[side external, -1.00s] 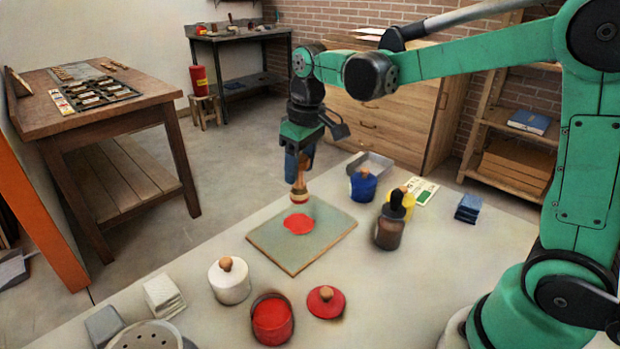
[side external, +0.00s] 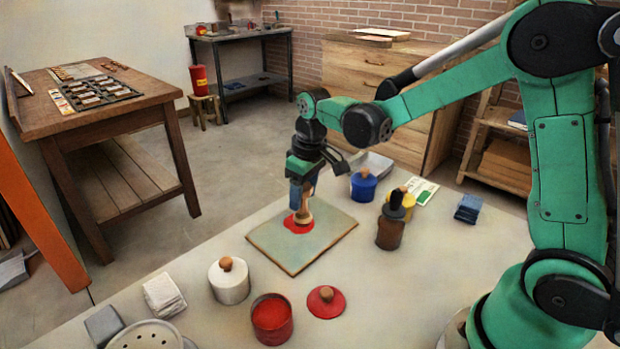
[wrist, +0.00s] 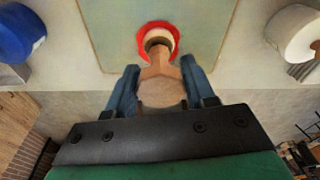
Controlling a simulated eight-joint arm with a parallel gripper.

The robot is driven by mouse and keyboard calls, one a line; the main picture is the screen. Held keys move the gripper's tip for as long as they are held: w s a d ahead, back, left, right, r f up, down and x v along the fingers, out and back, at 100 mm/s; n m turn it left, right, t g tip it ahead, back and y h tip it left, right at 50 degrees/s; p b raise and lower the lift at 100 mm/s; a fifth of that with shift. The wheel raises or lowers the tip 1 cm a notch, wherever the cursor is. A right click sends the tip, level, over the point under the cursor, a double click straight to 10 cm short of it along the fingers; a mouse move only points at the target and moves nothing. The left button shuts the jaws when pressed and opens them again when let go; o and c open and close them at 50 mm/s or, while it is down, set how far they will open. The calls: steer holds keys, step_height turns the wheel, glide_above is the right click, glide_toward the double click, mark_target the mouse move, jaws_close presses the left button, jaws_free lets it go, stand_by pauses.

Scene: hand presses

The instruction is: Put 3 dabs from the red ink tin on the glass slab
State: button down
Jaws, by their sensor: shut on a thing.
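My gripper (side external: 299,195) is shut on the wooden handle of a dabber (side external: 304,216), held upright over the glass slab (side external: 275,247). The dabber's head is down at a round red ink patch (side external: 291,225) on the slab and seems to touch it. In the wrist view the dabber's handle (wrist: 161,92) sits between my blue fingers, and the red patch (wrist: 143,36) rings its pale head. The dabber's underside is hidden. The red ink tin (side external: 272,322) stands open at the front, with red ink inside. Its red lid (side external: 326,302) lies to its right.
A white lidded tin (side external: 229,283) stands left of the red tin. A blue tin (side external: 363,186), a brown bottle (side external: 390,230) and a yellow tin (side external: 407,203) stand right of the slab. White pads (side external: 163,295) and blue cloths (side external: 468,208) lie farther out.

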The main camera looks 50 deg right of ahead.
steer(key=shift+f, duration=0.5)
stand_by(0.8)
steer(key=shift+r, duration=0.1)
stand_by(0.4)
steer(key=shift+r, duration=3.45)
steer(key=s+a+r, duration=0.1)
steer(key=s+a, duration=0.5)
steer(key=a, duration=0.3)
steer(key=s+a+r, duration=0.1)
steer(key=s+a, duration=0.4)
steer(key=a, duration=0.3)
steer(key=shift+f, duration=3)
steer(key=shift+f, duration=0.55)
